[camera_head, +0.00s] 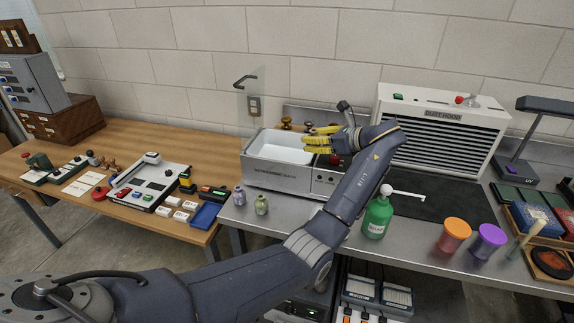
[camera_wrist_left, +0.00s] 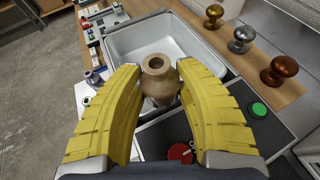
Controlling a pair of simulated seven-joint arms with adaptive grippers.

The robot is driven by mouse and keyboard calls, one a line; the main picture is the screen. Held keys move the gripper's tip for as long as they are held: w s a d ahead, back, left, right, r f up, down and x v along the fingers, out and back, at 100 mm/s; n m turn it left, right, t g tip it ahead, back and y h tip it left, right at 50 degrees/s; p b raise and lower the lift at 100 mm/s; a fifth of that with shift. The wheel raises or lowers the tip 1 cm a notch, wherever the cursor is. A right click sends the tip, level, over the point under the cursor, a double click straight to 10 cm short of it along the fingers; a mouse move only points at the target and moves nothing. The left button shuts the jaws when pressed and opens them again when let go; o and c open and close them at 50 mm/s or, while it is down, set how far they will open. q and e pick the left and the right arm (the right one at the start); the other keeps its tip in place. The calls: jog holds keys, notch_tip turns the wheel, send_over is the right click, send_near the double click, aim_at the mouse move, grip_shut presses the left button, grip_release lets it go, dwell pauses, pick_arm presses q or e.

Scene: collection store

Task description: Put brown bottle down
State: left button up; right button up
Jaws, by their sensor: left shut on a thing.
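My left gripper (camera_head: 308,141) has yellow ribbed fingers and is at the right end of the open white basin of the ultrasonic bath (camera_head: 275,176). In the left wrist view the gripper (camera_wrist_left: 159,70) is shut on the brown bottle (camera_wrist_left: 158,82), a tan-brown vessel with a round open neck facing the camera. The bottle stands between the two fingers, over the near rim of the basin (camera_wrist_left: 135,47) in that view. Its base is hidden, so I cannot tell whether it touches anything. In the head view I cannot make out the bottle. My right gripper is not in view.
Several metallic knobs (camera_wrist_left: 272,70) stand behind the bath. A green pump bottle (camera_head: 377,217), an orange cup (camera_head: 454,234) and a purple cup (camera_head: 487,241) stand on the steel counter. The dust hood (camera_head: 440,135) is behind right.

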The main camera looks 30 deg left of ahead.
pick_arm(q)
jog(key=w+a, duration=0.1)
jog(key=a, duration=0.5)
jog(key=w+a, duration=0.1)
jog(key=a, duration=0.5)
jog(key=w+a, duration=0.1)
jog(key=a, duration=0.5)
jog(key=shift+w, duration=0.25)
jog(key=shift+d+f, duration=0.1)
jog(key=shift+f, duration=3.45)
jog(key=shift+f, duration=0.6)
jog(key=o, duration=1.2)
jog(key=shift+r, duration=0.1)
jog(key=shift+r, duration=0.2)
jog(key=v, duration=1.2)
jog(key=shift+r, duration=0.4)
